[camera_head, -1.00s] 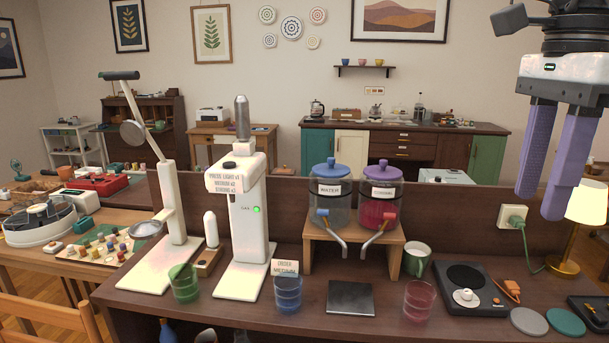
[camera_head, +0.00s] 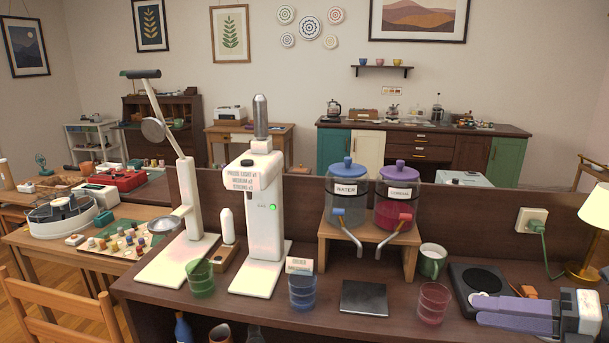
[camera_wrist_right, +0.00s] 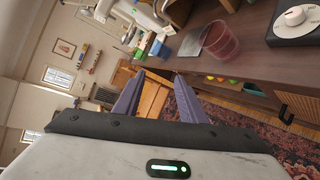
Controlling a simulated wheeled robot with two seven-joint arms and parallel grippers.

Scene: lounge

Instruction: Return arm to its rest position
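My right gripper (camera_head: 478,311) is at the lower right of the head view, with its purple fingers pointing left. It is near the front right of the dark counter, in front of the black hot plate (camera_head: 478,279) and right of the red glass (camera_head: 433,303). In the right wrist view the two fingers (camera_wrist_right: 160,75) stand apart with nothing between them. The red glass (camera_wrist_right: 220,40) shows beyond the fingertips there, and clear of them. My left gripper is not in view.
On the counter stand a green glass (camera_head: 201,279), a blue glass (camera_head: 302,291), a white press machine (camera_head: 263,215), a dark square pad (camera_head: 364,298) and a green-and-white mug (camera_head: 431,262). Two drink dispensers (camera_head: 347,200) sit on a wooden stand. A lamp (camera_head: 598,212) stands at the right.

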